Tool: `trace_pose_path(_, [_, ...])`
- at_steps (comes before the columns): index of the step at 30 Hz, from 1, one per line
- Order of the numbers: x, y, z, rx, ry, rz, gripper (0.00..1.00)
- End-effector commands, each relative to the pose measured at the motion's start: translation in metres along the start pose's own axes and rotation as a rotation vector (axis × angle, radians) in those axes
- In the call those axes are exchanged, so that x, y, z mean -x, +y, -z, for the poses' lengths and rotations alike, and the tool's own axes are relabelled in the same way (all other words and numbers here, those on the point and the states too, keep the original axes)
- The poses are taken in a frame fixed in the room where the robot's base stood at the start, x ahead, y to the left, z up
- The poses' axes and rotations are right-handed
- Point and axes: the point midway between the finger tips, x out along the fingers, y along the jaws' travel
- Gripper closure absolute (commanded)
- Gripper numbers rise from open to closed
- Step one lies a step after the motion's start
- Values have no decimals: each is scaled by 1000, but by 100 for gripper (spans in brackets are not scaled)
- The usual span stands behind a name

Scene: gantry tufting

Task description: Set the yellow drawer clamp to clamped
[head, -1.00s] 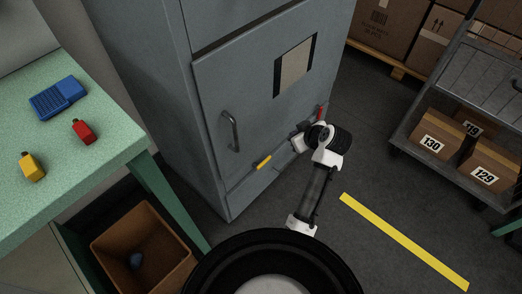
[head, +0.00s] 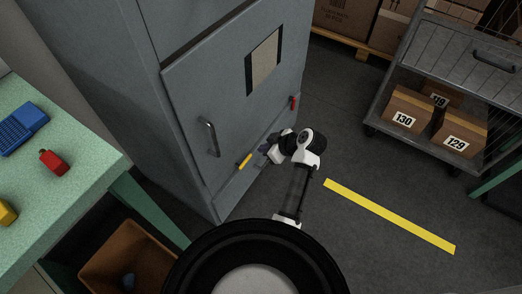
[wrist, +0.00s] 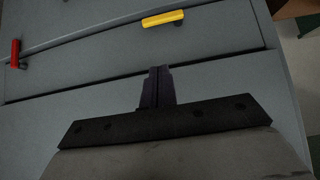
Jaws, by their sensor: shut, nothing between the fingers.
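The yellow drawer clamp (head: 245,161) is a small bar handle low on the front of the grey cabinet (head: 225,120). It lies roughly along the seam between the door and the panel below; it also shows at the top of the wrist view (wrist: 163,18). My gripper (head: 264,148) is just right of it in the head view, close to the cabinet front. In the wrist view the dark fingers (wrist: 157,84) are together and empty, pointing toward the panel, with a gap between them and the yellow clamp.
A red clamp handle (head: 293,102) stands upright farther right along the cabinet, also at left in the wrist view (wrist: 15,53). A green bench (head: 80,150) stands at left above a brown bin (head: 120,250). A cart with boxes (head: 410,107) is at right. The floor between is clear.

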Motion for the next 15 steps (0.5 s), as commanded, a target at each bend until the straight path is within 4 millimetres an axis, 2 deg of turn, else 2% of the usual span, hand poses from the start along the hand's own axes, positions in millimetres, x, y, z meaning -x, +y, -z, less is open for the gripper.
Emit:
trace_pose_path(12, [-87,0,0,0,-1,2,100])
trace_pose_path(15, [-97,0,-14,-3,-2,0,100])
